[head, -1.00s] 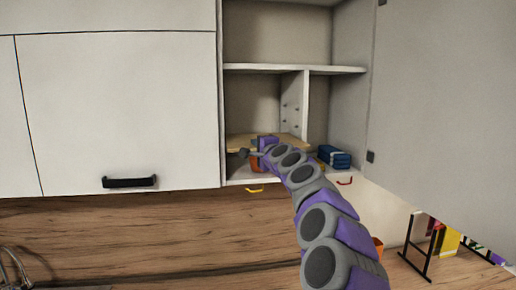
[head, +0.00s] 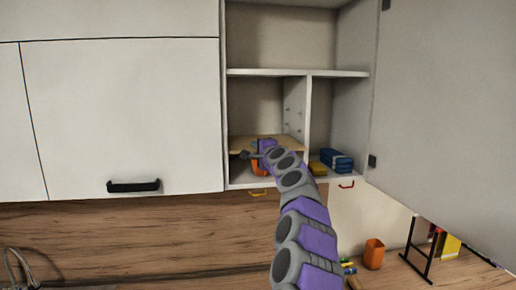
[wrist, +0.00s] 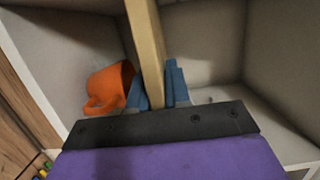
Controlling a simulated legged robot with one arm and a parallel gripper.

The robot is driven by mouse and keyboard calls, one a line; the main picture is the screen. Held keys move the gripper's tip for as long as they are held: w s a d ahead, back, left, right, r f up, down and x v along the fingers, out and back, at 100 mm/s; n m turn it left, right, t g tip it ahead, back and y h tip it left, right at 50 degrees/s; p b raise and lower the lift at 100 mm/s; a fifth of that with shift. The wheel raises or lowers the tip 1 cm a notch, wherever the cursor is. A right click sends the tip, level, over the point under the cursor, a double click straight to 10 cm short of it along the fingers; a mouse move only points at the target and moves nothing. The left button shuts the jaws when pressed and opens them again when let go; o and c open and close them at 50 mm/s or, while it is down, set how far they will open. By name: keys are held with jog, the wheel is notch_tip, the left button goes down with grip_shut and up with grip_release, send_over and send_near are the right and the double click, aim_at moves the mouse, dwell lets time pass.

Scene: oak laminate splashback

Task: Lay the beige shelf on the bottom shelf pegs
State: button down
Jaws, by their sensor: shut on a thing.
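The beige shelf (head: 241,142) is inside the lower left compartment of the open wall cabinet, raised above its floor and roughly level. In the wrist view the shelf (wrist: 147,40) shows edge-on between the blue fingers of my gripper (wrist: 160,84), which is shut on its front edge. In the head view my gripper (head: 266,146) is at the compartment's front. Shelf pegs (head: 289,125) show as small dots on the divider at right. Whether the shelf touches any bottom peg cannot be told; the left wall's pegs are hidden.
An orange mug (wrist: 108,86) is below the shelf, close to my fingers. The divider (head: 307,115) bounds the compartment. A blue box (head: 337,160) and a yellow item (head: 317,169) lie in the right compartment. The open cabinet door (head: 440,130) stands at right.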

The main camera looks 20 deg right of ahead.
jog(key=shift+w+d+r+p, duration=0.2)
jog(key=shift+w+d+p, duration=0.05)
jog(key=shift+w+p, duration=0.2)
jog(key=shift+w+f, duration=0.1)
jog(key=shift+w, duration=0.15)
jog(key=shift+w+d+p, duration=0.2)
jog(key=shift+w+p, duration=0.5)
jog(key=shift+p, duration=0.25)
jog(key=shift+w+d+p, duration=0.15)
jog(key=shift+w+p, duration=0.55)
jog(key=shift+p, duration=0.25)
jog(key=shift+a, duration=0.15)
jog(key=shift+s+f+b, duration=0.1)
jog(key=shift+f+b, duration=0.25)
jog(key=shift+b, duration=0.3)
dwell(0.4)
jog(key=c, duration=1)
grip_release()
jog(key=shift+f, duration=0.1)
